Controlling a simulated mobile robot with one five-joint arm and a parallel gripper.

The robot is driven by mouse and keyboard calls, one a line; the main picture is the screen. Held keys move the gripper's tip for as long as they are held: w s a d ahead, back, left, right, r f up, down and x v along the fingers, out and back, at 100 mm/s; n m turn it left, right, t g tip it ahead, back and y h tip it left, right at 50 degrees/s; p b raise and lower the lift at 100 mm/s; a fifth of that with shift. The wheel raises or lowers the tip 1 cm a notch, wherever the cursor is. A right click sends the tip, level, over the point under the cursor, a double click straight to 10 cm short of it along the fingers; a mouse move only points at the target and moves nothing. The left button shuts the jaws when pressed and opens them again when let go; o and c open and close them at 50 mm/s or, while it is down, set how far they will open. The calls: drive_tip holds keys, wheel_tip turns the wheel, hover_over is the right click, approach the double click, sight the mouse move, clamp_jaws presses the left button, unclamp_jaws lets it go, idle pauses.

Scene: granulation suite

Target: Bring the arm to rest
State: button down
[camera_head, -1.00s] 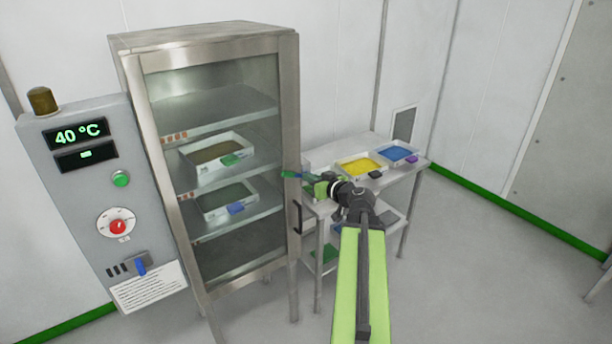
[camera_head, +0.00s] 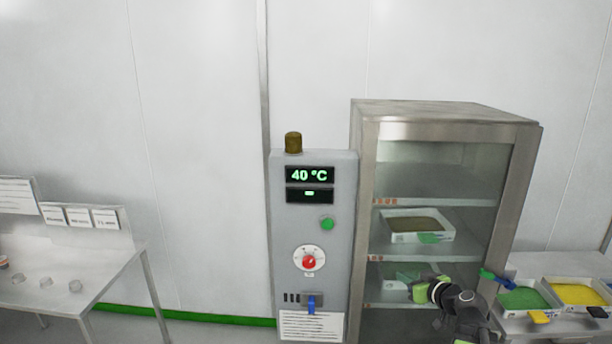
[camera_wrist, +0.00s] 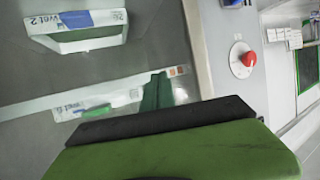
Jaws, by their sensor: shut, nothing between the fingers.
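My gripper (camera_head: 418,291) shows green at the lower right of the head view, in front of the lower glass of the steel cabinet (camera_head: 452,130). It points left, is shut and appears empty. My dark wrist joint is behind it, and most of my arm is out of frame below. In the wrist view my gripper (camera_wrist: 165,122) fills the bottom with its green body and dark edge. Beyond it are a white tray marked "Wet 2" (camera_wrist: 78,28) and the cabinet's shelf edge.
The control panel (camera_head: 340,230) with a red knob (camera_head: 309,263) stands left of the cabinet. A white table (camera_head: 70,285) stands far left. Bare wall lies between.

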drive_tip(key=s+a+f+n+g+y, duration=0.1)
drive_tip(key=s+a+f+n+g, duration=0.25)
drive_tip(key=a, duration=0.85)
drive_tip(key=s+a+f+g, duration=0.2)
drive_tip(key=a+f+g, duration=0.2)
drive_tip(key=a+f, duration=0.5)
drive_tip(key=s+d+f+m+g+h, duration=0.1)
drive_tip(key=s+d+m+g+h, duration=0.1)
drive_tip(key=s, duration=0.3)
drive_tip(key=s+d+f+m+g+h, duration=0.2)
drive_tip(key=s+m+g+h, duration=0.1)
drive_tip(key=s+m, duration=0.2)
drive_tip(key=shift+s+d+g+h, duration=0.25)
drive_tip(key=shift+s+g+h, duration=0.1)
drive_tip(key=shift+s, duration=0.35)
drive_tip(key=shift+d, duration=0.1)
